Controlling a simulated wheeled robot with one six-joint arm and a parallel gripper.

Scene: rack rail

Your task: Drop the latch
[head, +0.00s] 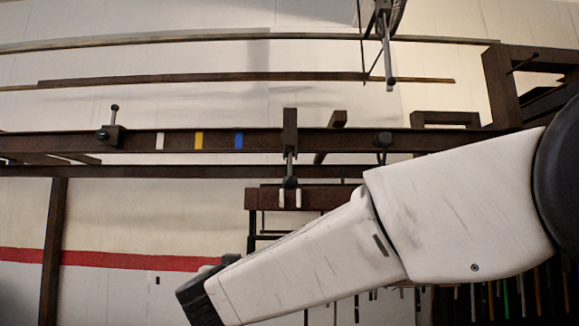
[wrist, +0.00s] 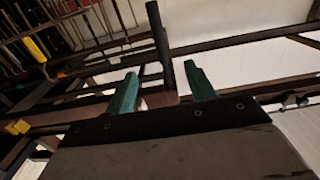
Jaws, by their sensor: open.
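In the head view a dark rail (head: 330,140) runs across, with white, yellow and blue marks (head: 238,141) on it. A dark block (head: 290,132) sits on the rail with a thin rod hanging to a fork with pale tips. A small bracket with an upright knobbed pin (head: 114,125) is on the rail at left. I cannot tell which part is the latch. My white arm reaches to the lower left. In the wrist view my gripper (wrist: 162,90) has two green fingers apart. A dark post (wrist: 161,45) shows between and beyond them; contact is not clear.
A thin rod (head: 387,55) hangs from above. A dark frame (head: 500,85) stands at right. Several thin rods hang low at right. A red stripe (head: 130,260) crosses the wall.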

